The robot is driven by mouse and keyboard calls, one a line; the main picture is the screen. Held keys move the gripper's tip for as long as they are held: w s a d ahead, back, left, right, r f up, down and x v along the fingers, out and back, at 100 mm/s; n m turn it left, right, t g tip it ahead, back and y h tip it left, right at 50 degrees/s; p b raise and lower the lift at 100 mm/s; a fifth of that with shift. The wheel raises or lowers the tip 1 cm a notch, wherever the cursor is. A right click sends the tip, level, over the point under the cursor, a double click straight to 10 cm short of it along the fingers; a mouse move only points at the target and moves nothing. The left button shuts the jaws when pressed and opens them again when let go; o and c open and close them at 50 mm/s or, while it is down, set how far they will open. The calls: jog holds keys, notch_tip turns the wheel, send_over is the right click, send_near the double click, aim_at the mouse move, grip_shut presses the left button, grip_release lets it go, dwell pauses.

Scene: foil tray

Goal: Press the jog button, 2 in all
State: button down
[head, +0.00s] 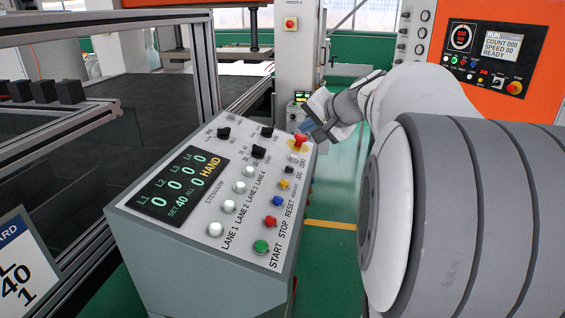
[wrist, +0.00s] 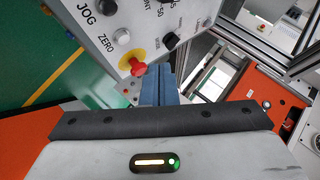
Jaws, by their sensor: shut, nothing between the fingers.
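The slanted grey control panel (head: 200,235) carries the jog button (head: 289,170), a small dark button beside the JOG label in the right-hand column. It sits between a white button (head: 293,157) at ZERO and a yellow button (head: 284,184). In the wrist view the JOG label is at the top left, with the dark jog button (wrist: 104,5) at the frame's edge. My gripper (head: 307,128) is above the panel's far right corner, by the red emergency stop (head: 299,140), apart from the jog button. Its blue fingers (wrist: 158,84) are together and empty.
The emergency stop (wrist: 137,68) is close beside my fingers in the wrist view. The panel display (head: 180,182) reads zeros for L1 to L4, SET 40, ALL 0 and HAND. White lane buttons, START (head: 261,246), STOP (head: 269,221) and RESET (head: 278,200) lie nearer.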

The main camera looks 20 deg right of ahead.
jog(key=b, duration=0.4)
send_over(290, 169)
jog(key=s+d, duration=0.2)
jog(key=f, duration=0.7)
jog(key=shift+w+a+f, duration=0.1)
jog(key=shift+w+a, duration=0.05)
jog(key=shift+w, duration=0.05)
jog(key=shift+w+a+f+b, duration=0.15)
jog(key=shift+a+f+b, duration=0.1)
jog(key=shift+f+b, duration=0.5)
dwell(0.7)
jog(key=shift+w+a+f+b, duration=0.15)
jog(key=shift+f+b, duration=0.15)
jog(key=shift+b, duration=0.3)
jog(key=shift+f+b, duration=0.45)
jog(key=shift+b, duration=0.15)
dwell(0.4)
dwell(0.3)
jog(key=shift+r+p, duration=0.4)
jog(key=shift+r, duration=0.45)
jog(key=shift+d+r, duration=0.15)
jog(key=shift+d, duration=0.05)
